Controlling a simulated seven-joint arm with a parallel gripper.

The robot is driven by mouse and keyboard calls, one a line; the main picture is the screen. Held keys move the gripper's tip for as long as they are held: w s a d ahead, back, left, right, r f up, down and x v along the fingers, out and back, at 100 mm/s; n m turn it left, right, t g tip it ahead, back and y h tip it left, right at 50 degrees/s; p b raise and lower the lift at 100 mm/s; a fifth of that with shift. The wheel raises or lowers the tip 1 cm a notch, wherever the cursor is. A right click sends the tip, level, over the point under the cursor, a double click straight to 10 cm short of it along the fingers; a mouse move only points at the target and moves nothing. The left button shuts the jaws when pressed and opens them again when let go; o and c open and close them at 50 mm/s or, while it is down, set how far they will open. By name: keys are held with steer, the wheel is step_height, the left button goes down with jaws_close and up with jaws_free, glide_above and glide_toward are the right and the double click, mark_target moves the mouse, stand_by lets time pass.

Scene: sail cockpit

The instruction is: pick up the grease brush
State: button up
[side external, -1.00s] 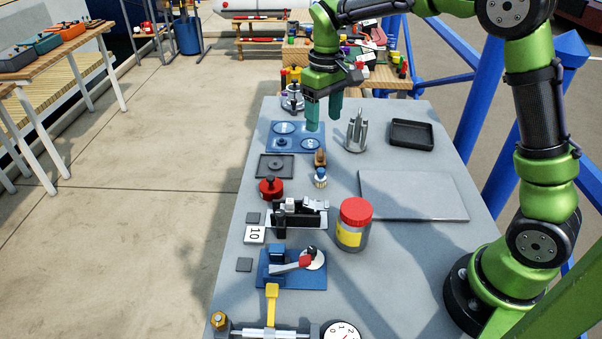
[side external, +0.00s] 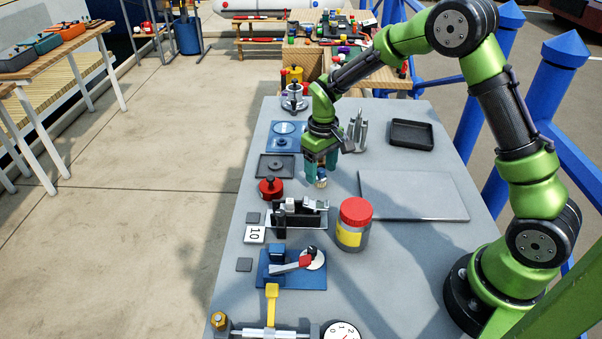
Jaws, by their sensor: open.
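The grease brush (side external: 321,182) appears to be the small piece on the grey bench with a cream, bristle-like end and a blue band. Its brown part is hidden by my gripper. I cannot tell whether it stands or lies. My gripper (side external: 321,172) points down over it, with the teal fingers on its left and right. The fingers are open, and the cream end shows just below and between them. I cannot tell whether either finger touches it.
A red round pot (side external: 270,188) stands close on the left. A black clamp-like fixture (side external: 299,214) and a red-lidded jar (side external: 354,224) are in front. A metal pronged holder (side external: 357,130) stands behind right. A flat grey plate (side external: 414,195) lies clear on the right.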

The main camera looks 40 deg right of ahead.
steer(key=shift+f, duration=0.55)
steer(key=c, duration=1.1)
steer(key=shift+r, duration=0.2)
